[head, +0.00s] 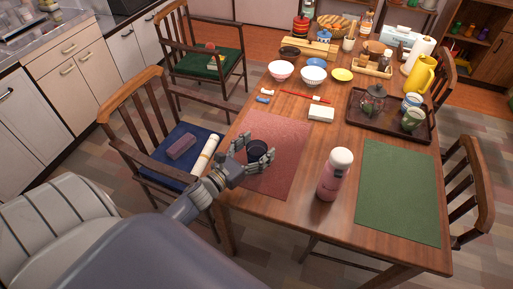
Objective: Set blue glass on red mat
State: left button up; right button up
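A dark blue glass (257,149) is over the middle of the red mat (285,130), at the near left of the table. My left gripper (256,151) reaches in from the lower left, with one finger on each side of the glass. I cannot tell whether the fingers press on the glass or stand slightly apart from it. The underside of the glass is hidden, so I cannot tell whether it touches the mat. My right gripper is not in view.
A pink bottle (335,175) stands right of the red mat, near a green mat (399,195). Chairs flank the table.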

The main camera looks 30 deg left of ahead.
pick_arm(q)
jog(key=shift+r, duration=0.15)
jog(key=shift+s, duration=0.3)
jog(key=s+a+b, duration=0.1)
jog(key=s+a, duration=0.1)
jog(key=s, duration=0.9)
jog(key=shift+s+b, duration=0.15)
jog(key=shift+b, duration=0.15)
